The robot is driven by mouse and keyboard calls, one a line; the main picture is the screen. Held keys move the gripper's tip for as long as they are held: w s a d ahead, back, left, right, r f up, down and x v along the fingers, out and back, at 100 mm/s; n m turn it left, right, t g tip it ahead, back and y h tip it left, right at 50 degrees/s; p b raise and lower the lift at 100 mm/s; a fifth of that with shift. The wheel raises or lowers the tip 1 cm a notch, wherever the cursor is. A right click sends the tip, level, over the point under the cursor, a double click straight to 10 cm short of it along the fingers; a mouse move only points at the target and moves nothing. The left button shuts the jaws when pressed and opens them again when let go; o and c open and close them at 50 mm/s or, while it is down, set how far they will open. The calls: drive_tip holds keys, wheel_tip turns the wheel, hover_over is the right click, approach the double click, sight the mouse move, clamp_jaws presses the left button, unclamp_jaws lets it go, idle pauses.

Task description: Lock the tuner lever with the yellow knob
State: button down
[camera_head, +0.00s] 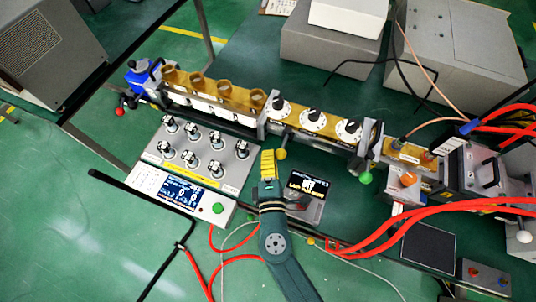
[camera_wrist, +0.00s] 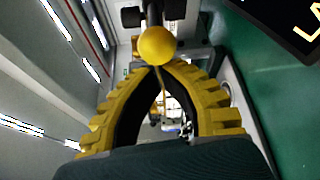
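The yellow ball knob (camera_head: 281,154) sits in front of the brass waveguide row, below the black-and-white dials. In the wrist view the yellow knob (camera_wrist: 157,46) is at the top centre, right at my fingertips. My gripper (camera_head: 267,153), with yellow ribbed pads, is just left of the knob in the head view. In the wrist view my gripper (camera_wrist: 160,68) has its two fingers curved together, tips nearly meeting at the lower edge of the knob. The knob is not between the pads. Contact with it cannot be told. The rest of the tuner lever is mostly hidden.
A green knob (camera_head: 365,178) and a red knob (camera_head: 120,112) are on the same row. A control box (camera_head: 215,185) with several switches stands left of my arm, a small display (camera_head: 308,187) right. Red cables (camera_head: 400,222) cross the right side.

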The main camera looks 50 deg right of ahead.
drive_tip(key=shift+s, duration=0.15)
drive_tip(key=shift+s+d+b, duration=0.3)
drive_tip(key=shift+s+b, duration=0.15)
drive_tip(key=shift+s, duration=0.4)
drive_tip(key=shift+s+d+b, duration=0.3)
drive_tip(key=shift+s+b, duration=0.15)
drive_tip(key=shift+s, duration=0.4)
